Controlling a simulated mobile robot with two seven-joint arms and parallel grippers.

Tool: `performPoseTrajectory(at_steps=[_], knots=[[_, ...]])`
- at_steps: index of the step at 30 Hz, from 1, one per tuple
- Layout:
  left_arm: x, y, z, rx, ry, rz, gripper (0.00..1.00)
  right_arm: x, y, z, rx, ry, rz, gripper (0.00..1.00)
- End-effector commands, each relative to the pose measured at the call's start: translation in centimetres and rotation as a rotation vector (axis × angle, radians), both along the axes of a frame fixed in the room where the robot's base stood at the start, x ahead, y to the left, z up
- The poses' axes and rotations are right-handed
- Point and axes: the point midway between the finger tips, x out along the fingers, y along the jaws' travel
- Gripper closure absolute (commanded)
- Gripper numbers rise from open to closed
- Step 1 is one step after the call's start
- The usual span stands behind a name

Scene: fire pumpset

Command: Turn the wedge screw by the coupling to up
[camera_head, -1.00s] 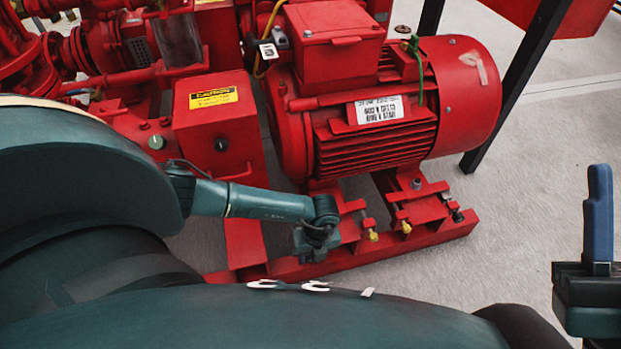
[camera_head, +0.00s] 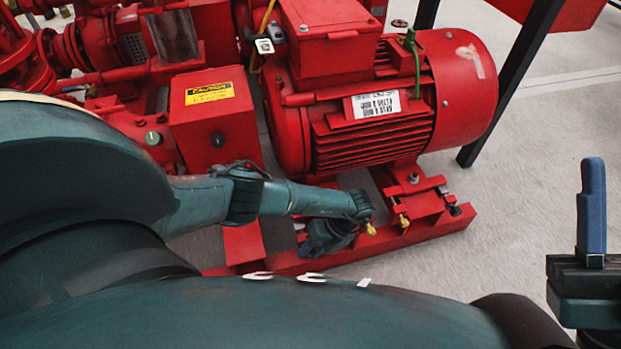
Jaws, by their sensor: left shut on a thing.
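My left gripper (camera_head: 322,246) is low at the coupling-side foot of the red motor (camera_head: 375,130), just above the red base rail. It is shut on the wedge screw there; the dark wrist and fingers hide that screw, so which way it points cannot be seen. A brass-coloured screw (camera_head: 371,230) shows just right of the gripper. Another brass screw (camera_head: 404,221) and a dark bolt end (camera_head: 455,211) are at the foot further right.
The red box with a yellow caution label (camera_head: 209,93) stands left of the motor, close above my left arm. The red base rail (camera_head: 425,232) runs beneath the motor. A black post (camera_head: 510,75) stands behind right.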

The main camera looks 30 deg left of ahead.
Motion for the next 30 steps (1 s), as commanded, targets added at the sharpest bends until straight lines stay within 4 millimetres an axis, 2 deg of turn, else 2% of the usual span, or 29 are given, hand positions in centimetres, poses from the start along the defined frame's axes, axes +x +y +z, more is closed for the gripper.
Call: performPoseTrajectory(at_steps=[17, 18, 25, 30], knots=[[0.12, 0.03, -0.08, 0.044, 0.045, -0.001, 0.94, 0.0, -0.01, 0.2, 0.0, -0.009, 0.0, 0.64], [0.12, 0.03, -0.07, 0.044, 0.045, -0.001, 0.68, -0.01, -0.01, 0.21, 0.0, -0.009, 0.0, 0.64], [0.1, -0.01, -0.05, 0.043, 0.046, 0.0, 0.49, 0.0, -0.02, 0.23, 0.0, -0.009, 0.0, 0.64], [0.1, -0.02, -0.04, 0.043, 0.046, 0.0, 0.49, -0.01, -0.02, 0.23, 0.0, -0.009, 0.0, 0.64]])
